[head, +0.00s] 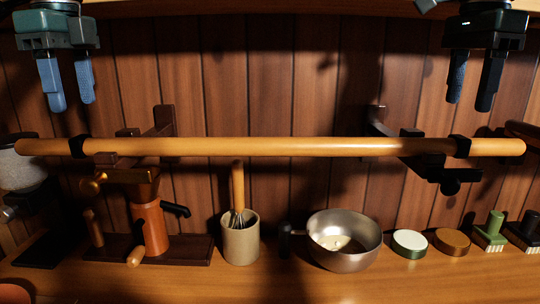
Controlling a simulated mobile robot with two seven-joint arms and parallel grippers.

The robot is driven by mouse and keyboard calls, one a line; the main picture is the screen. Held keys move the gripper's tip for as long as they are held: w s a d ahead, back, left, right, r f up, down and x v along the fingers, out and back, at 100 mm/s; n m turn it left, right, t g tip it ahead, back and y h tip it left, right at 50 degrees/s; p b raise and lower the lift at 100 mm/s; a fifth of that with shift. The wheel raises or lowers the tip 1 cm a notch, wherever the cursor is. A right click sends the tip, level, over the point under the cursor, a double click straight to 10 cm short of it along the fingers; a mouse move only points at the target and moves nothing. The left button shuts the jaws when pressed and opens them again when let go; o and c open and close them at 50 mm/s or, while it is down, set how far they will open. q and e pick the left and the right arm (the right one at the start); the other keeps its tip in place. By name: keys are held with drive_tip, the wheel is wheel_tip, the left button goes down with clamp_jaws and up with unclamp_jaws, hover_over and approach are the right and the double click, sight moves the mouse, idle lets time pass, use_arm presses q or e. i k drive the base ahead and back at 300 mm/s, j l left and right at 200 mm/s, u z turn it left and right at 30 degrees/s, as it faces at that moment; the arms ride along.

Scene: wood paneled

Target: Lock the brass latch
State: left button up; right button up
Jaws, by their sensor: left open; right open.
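A brass-coloured piece (92,184) shows at the left, below the long wooden bar, beside a dark wooden block. It is small and partly in shadow, and I cannot tell whether it is the latch or how it is set. My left gripper (73,104) hangs at the upper left with its blue fingers apart and empty, above the left end of the bar and well above the brass piece. My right gripper (470,104) hangs at the upper right, its dark fingers apart and empty, above the right end of the bar. Neither gripper touches anything.
The long wooden bar (270,147) crosses in front on dark brackets. Below it, on the counter (220,287), stand an orange-brown grinder-like device (150,230), a whisk crock (241,243), a metal pan (345,260), round lids (410,243) and brushes (490,235).

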sight(89, 187)
drive_tip(key=k, duration=1.5)
